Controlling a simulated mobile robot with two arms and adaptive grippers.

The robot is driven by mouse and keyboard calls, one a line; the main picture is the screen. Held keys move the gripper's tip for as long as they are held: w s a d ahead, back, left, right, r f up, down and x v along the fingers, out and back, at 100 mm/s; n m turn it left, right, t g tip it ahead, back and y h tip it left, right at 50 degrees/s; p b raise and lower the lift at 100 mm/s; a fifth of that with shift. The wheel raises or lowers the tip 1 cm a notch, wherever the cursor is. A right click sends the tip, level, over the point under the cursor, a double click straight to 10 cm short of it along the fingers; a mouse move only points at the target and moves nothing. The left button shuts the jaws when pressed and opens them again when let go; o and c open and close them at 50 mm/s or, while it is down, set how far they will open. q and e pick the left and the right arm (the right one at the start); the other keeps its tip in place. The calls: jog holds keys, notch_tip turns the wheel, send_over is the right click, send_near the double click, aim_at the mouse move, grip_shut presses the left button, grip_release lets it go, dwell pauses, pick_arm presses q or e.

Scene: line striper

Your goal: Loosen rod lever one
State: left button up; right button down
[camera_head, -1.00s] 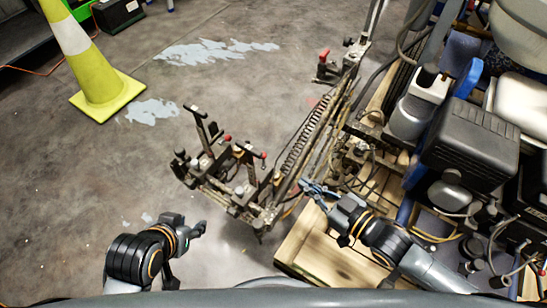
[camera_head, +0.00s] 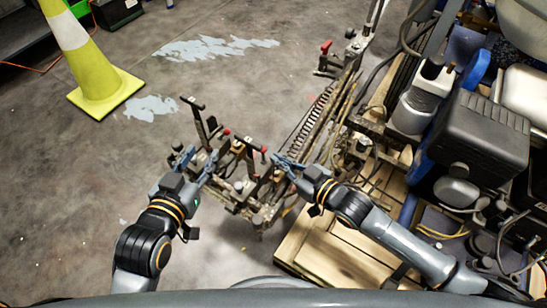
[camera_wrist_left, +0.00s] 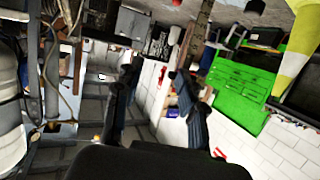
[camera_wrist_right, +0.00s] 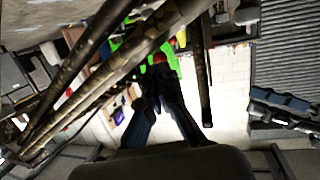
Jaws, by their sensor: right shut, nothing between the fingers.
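The line striper's rod-and-lever assembly (camera_head: 240,185) stands mid-floor in the head view. It carries upright levers with dark handles, one at the left (camera_head: 203,124) and one nearer the middle (camera_head: 249,155), plus small red knobs. I cannot tell which is rod lever one. My left gripper (camera_head: 196,161) is open at the assembly's left end; its spread fingers also show in the left wrist view (camera_wrist_left: 158,72), with no lever clearly between them. My right gripper (camera_head: 279,161) is shut and empty, right of the middle lever. In the right wrist view its fingers (camera_wrist_right: 158,82) meet close to dark bars.
The striper's engine (camera_head: 480,140) and wooden pallet (camera_head: 335,250) fill the right side. A long spring (camera_head: 312,120) and rods run up from the assembly. A yellow cone (camera_head: 95,75) stands at upper left.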

aim_at(263, 155)
pick_arm(q)
jog(key=r+t, duration=0.1)
jog(key=r, duration=0.1)
jog(key=w+d+r+t, duration=0.1)
jog(key=r, duration=0.1)
jog(key=shift+w+t+h+b, duration=0.1)
jog(key=shift+t+h+b, duration=0.2)
jog(key=shift+h, duration=0.1)
pick_arm(e)
jog(key=x, duration=0.2)
jog(key=shift+w+a, duration=0.2)
pick_arm(q)
jog(key=shift+f, duration=0.1)
